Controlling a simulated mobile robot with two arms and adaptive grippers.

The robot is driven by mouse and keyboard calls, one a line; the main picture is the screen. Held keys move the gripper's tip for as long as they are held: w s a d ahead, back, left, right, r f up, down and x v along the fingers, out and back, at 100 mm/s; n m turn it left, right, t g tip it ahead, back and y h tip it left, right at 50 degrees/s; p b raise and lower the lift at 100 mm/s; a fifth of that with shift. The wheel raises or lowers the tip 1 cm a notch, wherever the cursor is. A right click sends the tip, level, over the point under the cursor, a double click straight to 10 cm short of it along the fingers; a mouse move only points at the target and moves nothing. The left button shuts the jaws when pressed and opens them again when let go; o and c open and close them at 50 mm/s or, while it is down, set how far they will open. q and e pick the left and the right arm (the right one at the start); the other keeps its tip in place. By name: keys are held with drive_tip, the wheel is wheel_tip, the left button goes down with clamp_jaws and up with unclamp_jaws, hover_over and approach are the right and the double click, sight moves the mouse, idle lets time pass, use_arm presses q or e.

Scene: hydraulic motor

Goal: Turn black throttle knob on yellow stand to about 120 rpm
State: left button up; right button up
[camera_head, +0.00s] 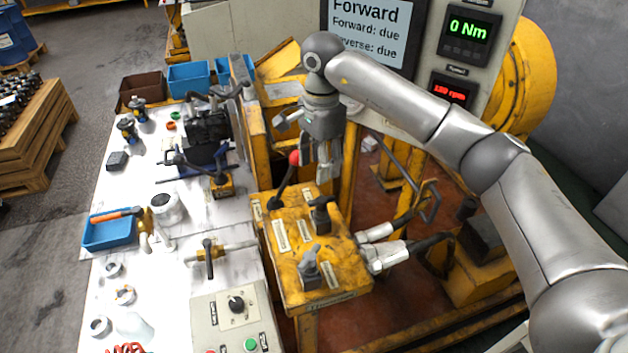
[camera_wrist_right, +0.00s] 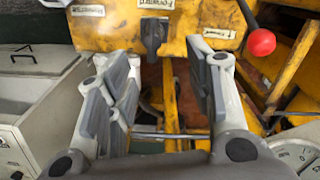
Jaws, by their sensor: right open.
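The yellow stand (camera_head: 341,272) is at the centre of the head view. Its top carries a black knob (camera_head: 320,215), a dark grey knob (camera_head: 310,268) nearer the front and a red-ball lever (camera_head: 293,158) at the back; I cannot tell from the labels which is the throttle. My right gripper (camera_head: 325,178) points down behind the black knob, open and empty. In the right wrist view, a black knob (camera_wrist_right: 153,36) shows beyond the open fingers (camera_wrist_right: 160,75), roughly between them, apart from both. My left gripper is not in view.
A red readout (camera_head: 450,89), its first digits blurred, ends in rpm; a green one (camera_head: 469,37) reads 0 Nm. The screen (camera_head: 369,25) says Forward. White fittings (camera_head: 378,247) with hoses are right of the stand. A cluttered white table (camera_head: 130,290) stands left.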

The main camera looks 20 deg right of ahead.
drive_tip(key=p, duration=0.2)
hover_over(321, 199)
drive_tip(key=f, duration=0.4)
drive_tip(key=shift+s+d+f, duration=0.1)
drive_tip(key=shift+s+f, duration=0.15)
drive_tip(key=shift+f, duration=0.1)
drive_tip(key=f, duration=0.1)
drive_tip(key=f+p, duration=0.1)
drive_tip(key=f, duration=0.1)
drive_tip(key=shift+w+f, duration=0.1)
drive_tip(key=shift+w, duration=0.2)
wheel_tip(321, 199, down, 2)
drive_tip(key=shift+p, duration=0.35)
drive_tip(key=shift+c, duration=1)
drive_tip(key=c, duration=0.5)
clamp_jaws()
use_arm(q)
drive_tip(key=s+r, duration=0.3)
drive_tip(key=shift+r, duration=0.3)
